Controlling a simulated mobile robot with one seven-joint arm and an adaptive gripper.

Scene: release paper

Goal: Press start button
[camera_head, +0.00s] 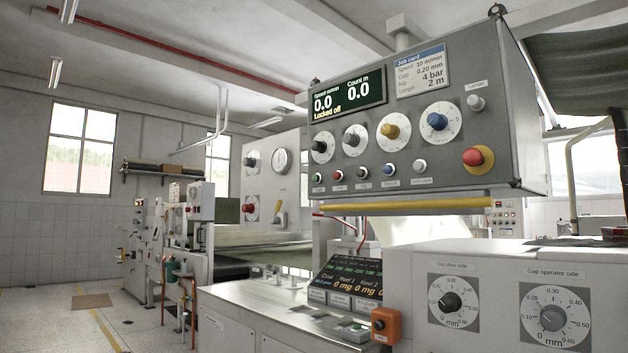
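A grey control panel (450,145) hangs at the upper right. Along its lower edge is a row of small buttons: a green button (317,177) at the far left, then a red button (337,174), a dark button (362,172), a blue button (388,169) and a white button (419,166). Their labels are too small to read, so I cannot tell by text which is start. The display (348,99) above reads speed 0.0, count 0.0 and "Locked off". My gripper is not in view.
Several dials, including a yellow knob (390,131), sit above the buttons. A red mushroom button (474,157) is at the panel's right. A yellow bar (405,203) runs below it. A white cabinet (505,300) and metal bench (265,310) stand in front. Floor is open at left.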

